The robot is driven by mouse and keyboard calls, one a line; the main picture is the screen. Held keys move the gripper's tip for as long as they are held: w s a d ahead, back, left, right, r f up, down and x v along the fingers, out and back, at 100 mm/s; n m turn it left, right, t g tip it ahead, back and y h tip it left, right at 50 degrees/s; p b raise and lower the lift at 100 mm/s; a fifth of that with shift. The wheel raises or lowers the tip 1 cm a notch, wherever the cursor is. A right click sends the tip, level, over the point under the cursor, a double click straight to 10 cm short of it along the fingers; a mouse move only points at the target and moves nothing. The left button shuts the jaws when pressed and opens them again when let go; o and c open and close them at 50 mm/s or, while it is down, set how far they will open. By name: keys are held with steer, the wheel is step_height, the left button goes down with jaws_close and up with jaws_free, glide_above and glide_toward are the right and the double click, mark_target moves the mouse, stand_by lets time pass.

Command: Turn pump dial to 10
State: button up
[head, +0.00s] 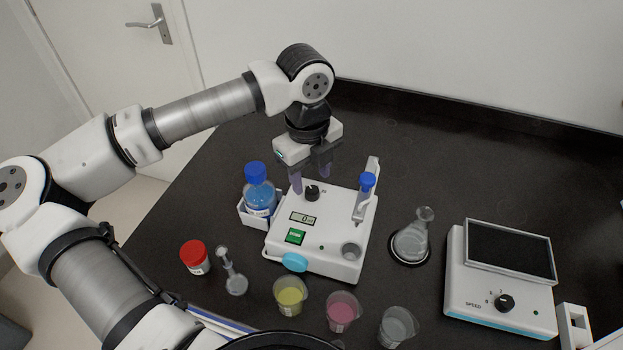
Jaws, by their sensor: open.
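The white pump unit (340,225) stands on the dark table in the middle of the head view. Its small black dial (312,193) is near the back of its top face. A small display (303,219) in front of the dial reads what looks like 0, and a green button (295,237) sits below it. My gripper (311,182) points down over the back of the pump with its fingers open. In the picture, one finger is left of the dial and the other is behind it to the right. I cannot tell how high the fingertips are or whether they touch anything.
A blue-capped bottle (258,188) stands close left of the pump. A blue-capped tube (365,190) rises at its right edge. Cups, flasks and a red-capped jar (195,257) stand in front and beside. A device with a SPEED knob (503,303) is at right.

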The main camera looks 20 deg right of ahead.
mark_target(312, 190)
steer(key=shift+d+f, duration=0.1)
steer(key=shift+f, duration=1.7)
steer(key=c, duration=1)
